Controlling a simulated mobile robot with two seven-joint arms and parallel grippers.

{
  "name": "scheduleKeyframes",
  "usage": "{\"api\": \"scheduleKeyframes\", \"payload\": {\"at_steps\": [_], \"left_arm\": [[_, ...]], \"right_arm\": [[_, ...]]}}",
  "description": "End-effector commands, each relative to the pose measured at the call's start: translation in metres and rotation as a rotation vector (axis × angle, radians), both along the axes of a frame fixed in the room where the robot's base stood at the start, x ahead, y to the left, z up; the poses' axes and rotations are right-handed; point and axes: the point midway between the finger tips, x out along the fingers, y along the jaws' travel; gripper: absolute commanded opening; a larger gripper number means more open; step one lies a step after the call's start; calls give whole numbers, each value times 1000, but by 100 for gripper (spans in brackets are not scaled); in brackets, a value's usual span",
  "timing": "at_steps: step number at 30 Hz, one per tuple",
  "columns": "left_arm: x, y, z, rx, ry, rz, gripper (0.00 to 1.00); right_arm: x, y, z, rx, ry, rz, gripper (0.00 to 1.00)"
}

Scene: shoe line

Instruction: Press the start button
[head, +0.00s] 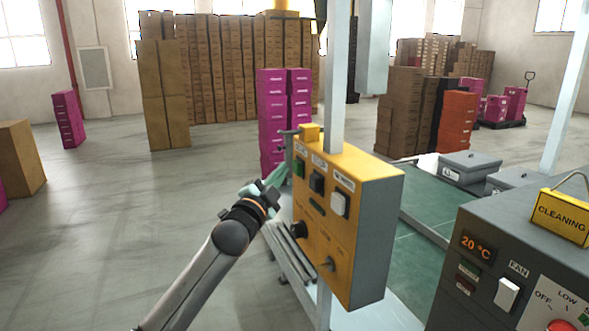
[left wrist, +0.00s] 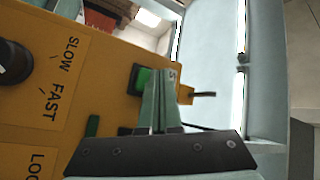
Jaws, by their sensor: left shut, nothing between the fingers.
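The yellow control box (head: 348,235) hangs on a pale post in the head view. Its green button (head: 299,168) is at the upper left of the face, under a small label too blurred to read surely. A black button (head: 317,183) under a STOP label and a white switch (head: 340,204) sit to its right. My left gripper (head: 277,176) is shut and empty, just left of the green button. In the left wrist view, the closed fingertips (left wrist: 163,75) overlap the right edge of the green button (left wrist: 142,81). I cannot tell whether they touch it. My right gripper is out of view.
A black knob (head: 298,230) and a small lever (head: 328,264) stick out lower on the box. A green conveyor (head: 418,255) runs behind.

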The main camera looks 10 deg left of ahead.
Motion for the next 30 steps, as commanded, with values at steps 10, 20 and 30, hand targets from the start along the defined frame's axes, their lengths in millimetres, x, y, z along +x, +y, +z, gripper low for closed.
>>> {"api": "scheduleKeyframes", "payload": {"at_steps": [10,20,30], "left_arm": [[4,-6,0,1,-1,1,0],[4,-7,0,0,-1,1,0],[7,-10,0,0,-1,0,0]], "right_arm": [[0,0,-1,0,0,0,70],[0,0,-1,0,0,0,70],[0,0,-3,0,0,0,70]]}}
